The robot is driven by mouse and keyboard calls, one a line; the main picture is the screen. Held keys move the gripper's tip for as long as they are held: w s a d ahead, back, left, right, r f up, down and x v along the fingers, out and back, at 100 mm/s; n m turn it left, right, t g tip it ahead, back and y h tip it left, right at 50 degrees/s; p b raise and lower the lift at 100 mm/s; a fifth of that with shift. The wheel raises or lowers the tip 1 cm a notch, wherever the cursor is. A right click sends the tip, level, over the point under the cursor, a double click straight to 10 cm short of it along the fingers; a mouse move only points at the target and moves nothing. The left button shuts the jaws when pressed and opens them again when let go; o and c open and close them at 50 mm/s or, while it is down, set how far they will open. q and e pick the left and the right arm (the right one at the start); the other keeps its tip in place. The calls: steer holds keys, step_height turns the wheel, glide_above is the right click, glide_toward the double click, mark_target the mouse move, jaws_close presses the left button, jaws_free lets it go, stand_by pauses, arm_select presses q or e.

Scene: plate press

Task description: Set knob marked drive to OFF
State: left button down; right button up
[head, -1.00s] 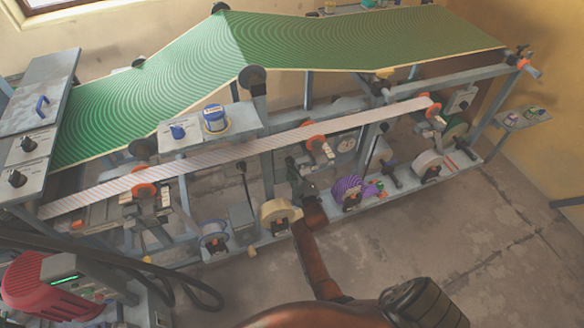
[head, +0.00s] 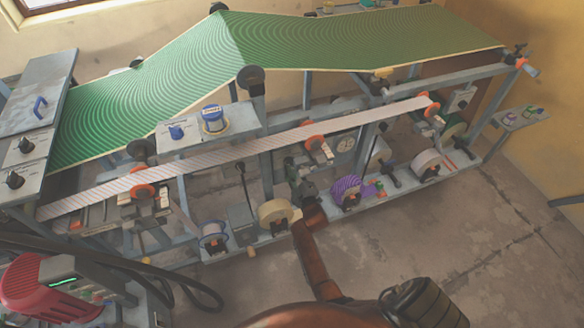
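Two black knobs sit on the grey panels at the far left, an upper knob (head: 25,145) and a lower knob (head: 14,180). A blue knob (head: 177,132) and a larger blue-and-white round control (head: 212,118) sit on a grey shelf panel at centre left. The labels are too small to read, so I cannot tell which knob is marked drive or its setting. My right gripper (head: 298,182) is a small dark shape at the end of my brown arm, among the lower machine parts, right of and below all these knobs. Its fingers are unclear. My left gripper is not in view.
A green patterned sheet (head: 340,40) covers the machine's top. A striped band (head: 240,147) runs diagonally below it. Reels, including a cream one (head: 275,212) and a purple one (head: 346,190), line the lower rail. Bare floor (head: 450,240) lies at the right front.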

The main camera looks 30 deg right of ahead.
steer(key=v, duration=0.7)
steer(key=shift+s, duration=0.25)
stand_by(0.4)
